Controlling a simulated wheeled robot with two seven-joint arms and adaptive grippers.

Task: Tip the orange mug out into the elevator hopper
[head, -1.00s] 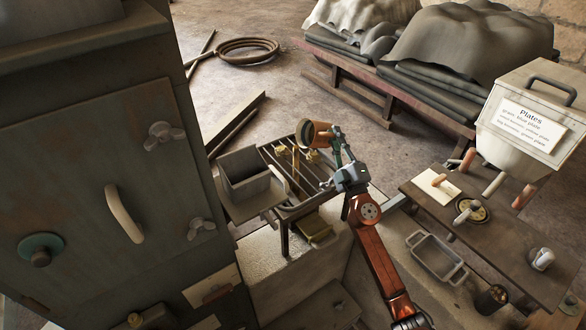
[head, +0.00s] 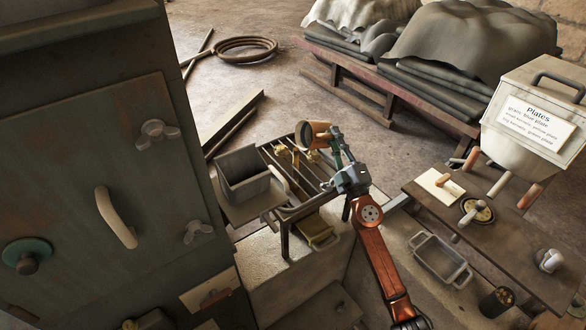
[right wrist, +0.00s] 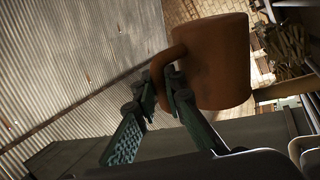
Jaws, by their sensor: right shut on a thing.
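The orange mug (head: 311,134) is up in the air over the slatted metal rack, tilted on its side with its mouth toward the left. My right gripper (head: 335,142) is shut on its handle; in the right wrist view the fingers (right wrist: 168,82) close on the handle and the mug body (right wrist: 212,65) shows beside them. Its contents cannot be seen. A grey open-topped box (head: 249,192), which looks like the elevator hopper, stands left of and below the mug. The mug is apart from it. My left gripper is not in view.
The slatted rack (head: 312,205) holds small yellowish pieces. A large dark cabinet (head: 90,200) fills the left side. A bench (head: 490,245) with handled tools and a white "Plates" bin (head: 530,115) are at the right. A grey tray (head: 438,262) lies below.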

